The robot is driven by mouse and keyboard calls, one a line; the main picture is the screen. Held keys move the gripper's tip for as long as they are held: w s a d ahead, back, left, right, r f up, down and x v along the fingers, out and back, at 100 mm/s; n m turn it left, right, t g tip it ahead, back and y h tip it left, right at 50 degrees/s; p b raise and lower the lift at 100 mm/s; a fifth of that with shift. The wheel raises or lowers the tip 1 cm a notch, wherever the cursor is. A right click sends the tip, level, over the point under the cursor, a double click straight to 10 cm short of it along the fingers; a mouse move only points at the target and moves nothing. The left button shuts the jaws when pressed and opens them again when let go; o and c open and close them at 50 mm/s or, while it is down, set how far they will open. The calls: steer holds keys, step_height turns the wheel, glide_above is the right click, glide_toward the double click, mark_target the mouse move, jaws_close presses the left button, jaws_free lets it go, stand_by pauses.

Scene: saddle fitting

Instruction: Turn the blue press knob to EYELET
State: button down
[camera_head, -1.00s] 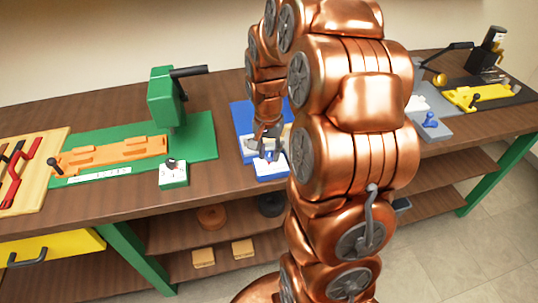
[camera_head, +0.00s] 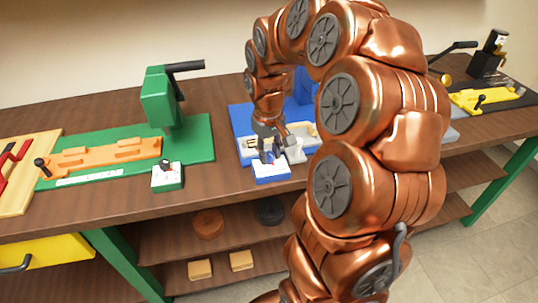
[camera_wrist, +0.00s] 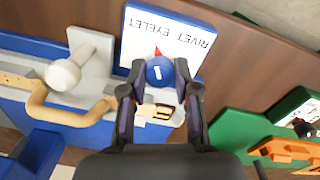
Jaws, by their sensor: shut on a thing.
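The blue press knob (camera_wrist: 160,71) stands at the edge of a white label plate (camera_wrist: 140,40) in the wrist view. The words RIVET and EYELET show upside down on the plate, with EYELET on the left and RIVET on the right. The knob's red pointer (camera_wrist: 157,51) points up the picture, tilted slightly left, near the lettering; I cannot tell whether it lines up exactly with a word. My gripper (camera_wrist: 160,82) is shut on the knob, one finger on each side. In the head view, my gripper (camera_head: 268,148) is over the blue station (camera_head: 240,118), hiding the knob.
A green press (camera_head: 160,98) with its own white dial box (camera_head: 167,176) stands to the left. A yellow fixture (camera_head: 487,98) is at the far right. In the wrist view, a tan looped handle (camera_wrist: 65,112) and a pale round-ended part (camera_wrist: 64,74) are left of my gripper.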

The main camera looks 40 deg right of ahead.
mark_target(268, 155)
steer(key=shift+n, duration=0.7)
steer(key=c, duration=0.8)
jaws_free()
steer(key=shift+c, duration=0.2)
step_height(268, 155, up, 12)
steer(key=shift+a, duration=0.15)
